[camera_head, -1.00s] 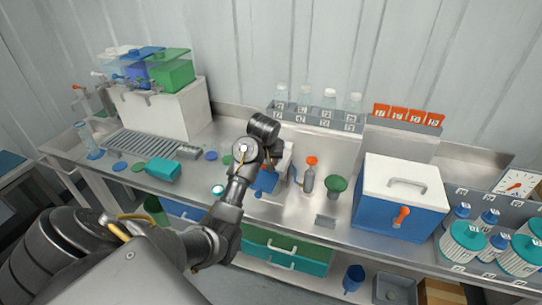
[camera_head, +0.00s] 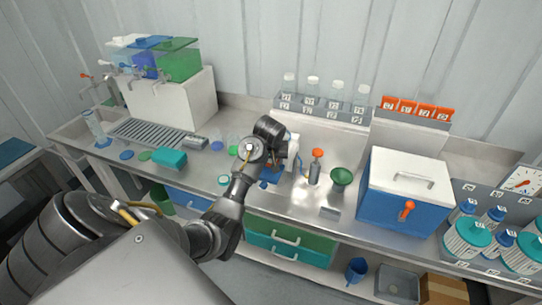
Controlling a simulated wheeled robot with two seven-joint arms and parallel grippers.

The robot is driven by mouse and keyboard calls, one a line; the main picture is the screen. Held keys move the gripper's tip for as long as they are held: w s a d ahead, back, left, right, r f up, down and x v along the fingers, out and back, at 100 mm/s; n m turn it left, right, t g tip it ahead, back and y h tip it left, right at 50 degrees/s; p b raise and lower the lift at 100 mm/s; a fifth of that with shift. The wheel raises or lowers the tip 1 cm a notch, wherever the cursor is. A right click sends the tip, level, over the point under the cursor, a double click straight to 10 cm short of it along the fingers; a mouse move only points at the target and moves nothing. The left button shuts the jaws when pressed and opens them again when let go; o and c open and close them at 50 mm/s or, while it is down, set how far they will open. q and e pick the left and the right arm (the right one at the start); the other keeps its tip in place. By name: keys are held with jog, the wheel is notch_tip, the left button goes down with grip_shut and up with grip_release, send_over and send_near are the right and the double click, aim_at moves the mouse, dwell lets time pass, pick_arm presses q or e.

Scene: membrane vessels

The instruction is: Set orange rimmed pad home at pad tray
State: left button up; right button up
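My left arm comes in from the left and ends over the middle of the steel counter. Its wrist hides the fingertips of my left gripper (camera_head: 278,150), so I cannot tell whether it is open or shut or holds anything. A white piece (camera_head: 293,146) and a blue piece (camera_head: 271,175) show beside and below it. I cannot make out an orange rimmed pad for certain. Several orange labelled pieces (camera_head: 407,106) stand in a row on a grey rack at the back right. I cannot tell which thing is the pad tray. My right gripper is not in view.
An orange-topped grey bottle (camera_head: 316,167) and a green funnel (camera_head: 341,178) stand right of my gripper. A blue cooler box (camera_head: 402,194) with a white lid is further right. Clear bottles (camera_head: 312,90) stand behind.

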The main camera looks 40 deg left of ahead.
pick_arm(q)
jog(key=shift+f, duration=1.3)
jog(key=shift+f, duration=0.2)
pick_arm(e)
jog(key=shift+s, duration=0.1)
pick_arm(q)
jog(key=o, duration=1)
